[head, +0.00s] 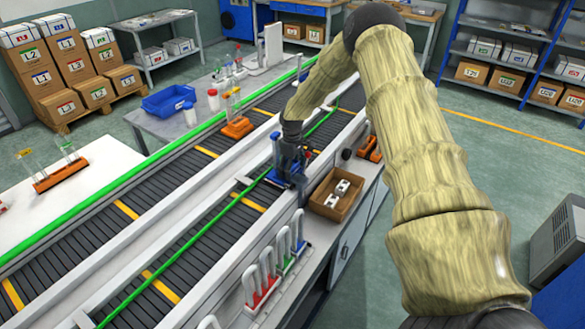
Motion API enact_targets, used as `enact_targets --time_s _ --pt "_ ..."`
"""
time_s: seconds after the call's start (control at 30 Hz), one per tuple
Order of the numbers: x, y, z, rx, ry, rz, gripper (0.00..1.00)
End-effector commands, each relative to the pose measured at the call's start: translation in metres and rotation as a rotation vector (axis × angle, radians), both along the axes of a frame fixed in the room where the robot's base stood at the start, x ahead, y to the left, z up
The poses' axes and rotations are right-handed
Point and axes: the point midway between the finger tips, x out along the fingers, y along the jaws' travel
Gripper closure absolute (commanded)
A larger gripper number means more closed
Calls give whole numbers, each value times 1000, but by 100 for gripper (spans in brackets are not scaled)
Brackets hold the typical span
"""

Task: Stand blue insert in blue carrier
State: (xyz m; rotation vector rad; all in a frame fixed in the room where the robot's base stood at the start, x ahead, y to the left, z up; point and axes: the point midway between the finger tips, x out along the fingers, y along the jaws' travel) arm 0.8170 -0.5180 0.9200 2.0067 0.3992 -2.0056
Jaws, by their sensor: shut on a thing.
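My gripper (290,158) is in the middle of the head view, at the near side of the conveyor, pointing down. It is shut on what looks like the blue insert, which my fingers mostly hide. The blue carrier (284,181) is directly below my gripper, by the near rail.
A cardboard box (336,194) with white parts is right of the carrier. An orange carrier (237,128) sits on the conveyor; another (60,176) is on the left table.

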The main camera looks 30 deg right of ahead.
Motion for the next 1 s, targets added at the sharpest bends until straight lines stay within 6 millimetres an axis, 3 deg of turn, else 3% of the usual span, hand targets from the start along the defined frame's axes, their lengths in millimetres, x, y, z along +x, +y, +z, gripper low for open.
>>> enact_targets --time_s 0.23,0.27,0.37,0.77,1.0 --pt "0 0 -2 0 0 0 55" --pt "0 0 -2 0 0 0 20" --pt "0 1 -3 1 0 0 2" --pt "-1 1 -3 1 3 0 0" --pt "0 1 17 1 -1 0 0"
